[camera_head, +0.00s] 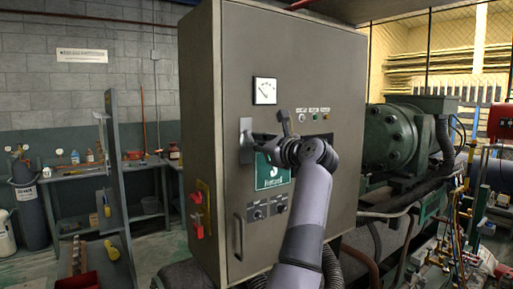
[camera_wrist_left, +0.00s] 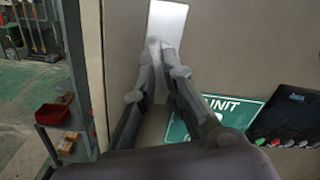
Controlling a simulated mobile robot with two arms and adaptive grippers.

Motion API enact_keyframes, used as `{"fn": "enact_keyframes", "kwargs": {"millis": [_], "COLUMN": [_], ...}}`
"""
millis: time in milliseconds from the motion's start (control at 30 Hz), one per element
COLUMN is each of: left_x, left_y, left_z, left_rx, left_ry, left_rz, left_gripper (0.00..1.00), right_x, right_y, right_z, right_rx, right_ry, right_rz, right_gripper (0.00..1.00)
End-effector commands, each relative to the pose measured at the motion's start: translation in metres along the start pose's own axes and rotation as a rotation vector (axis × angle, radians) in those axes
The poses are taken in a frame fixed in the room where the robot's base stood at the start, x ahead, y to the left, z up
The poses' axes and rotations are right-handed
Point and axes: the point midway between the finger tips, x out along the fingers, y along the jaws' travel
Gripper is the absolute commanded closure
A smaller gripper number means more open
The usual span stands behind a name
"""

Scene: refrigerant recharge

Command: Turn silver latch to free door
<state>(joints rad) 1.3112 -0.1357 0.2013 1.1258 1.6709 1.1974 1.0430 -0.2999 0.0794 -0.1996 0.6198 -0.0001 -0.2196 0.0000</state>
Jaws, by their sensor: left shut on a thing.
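The silver latch (camera_head: 246,134) is on the left part of the grey cabinet's front door (camera_head: 240,60). My left gripper (camera_head: 257,143) reaches it from the right, with its wrist in front of the door. In the left wrist view the latch's bright plate (camera_wrist_left: 168,20) is at the top, and the fingers of my left gripper (camera_wrist_left: 161,58) close on the latch's lower, narrow part, which they partly hide. The door looks closed. A vertical door handle (camera_head: 239,236) is lower down. My right gripper is not in view.
A green sign (camera_head: 272,178) is just right of the latch, partly behind my arm. A gauge (camera_head: 264,91) and small indicators are above. A red-and-yellow switch (camera_head: 197,216) is on the cabinet's left side. Machinery and pipes crowd the right; floor shows at left.

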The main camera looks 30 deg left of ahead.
Motion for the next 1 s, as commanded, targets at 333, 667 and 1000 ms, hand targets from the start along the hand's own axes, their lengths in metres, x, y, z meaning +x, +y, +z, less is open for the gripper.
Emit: {"fn": "enact_keyframes", "kwargs": {"millis": [333, 667, 1000], "left_x": [0.0, 0.0, 0.0], "left_y": [0.0, 0.0, -0.001], "left_z": [0.0, 0.0, 0.001], "left_rx": [-0.023, -0.351, -0.399], "left_ry": [-0.001, 0.001, 0.0], "left_rz": [-0.002, -0.002, -0.001], "left_gripper": [1.0, 1.0, 1.0], "right_x": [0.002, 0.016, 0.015], "right_y": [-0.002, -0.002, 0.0], "right_z": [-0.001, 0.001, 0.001], "right_rx": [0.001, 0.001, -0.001], "right_ry": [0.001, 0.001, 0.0], "right_rz": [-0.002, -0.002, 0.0], "right_gripper": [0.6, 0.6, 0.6]}}
